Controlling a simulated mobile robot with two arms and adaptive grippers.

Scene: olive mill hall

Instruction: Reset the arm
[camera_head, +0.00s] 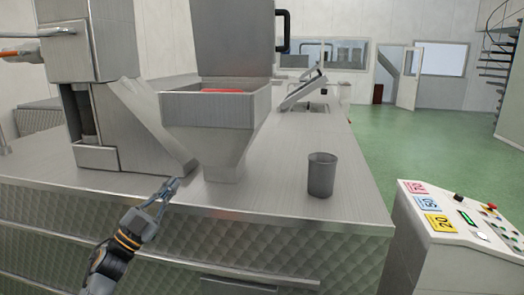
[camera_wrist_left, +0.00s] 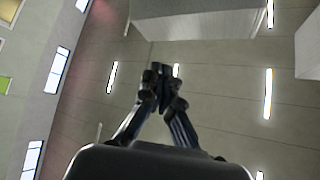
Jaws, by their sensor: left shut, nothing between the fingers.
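My left gripper (camera_head: 170,188) reaches in from the bottom left in the head view. It is at the front edge of the metal counter (camera_head: 260,200), left of the square hopper's lower end. Its fingers are shut with nothing between them. In the left wrist view the closed fingertips (camera_wrist_left: 162,85) point up toward the ceiling and its lights, with no object near them. My right gripper does not show in either view.
A steel hopper (camera_head: 212,130) stands on the counter, with a chute machine (camera_head: 115,120) to its left. A grey metal cup (camera_head: 321,175) stands upright to the right. A control panel (camera_head: 460,225) with coloured labels is at the right. Green floor (camera_head: 430,150) lies open behind.

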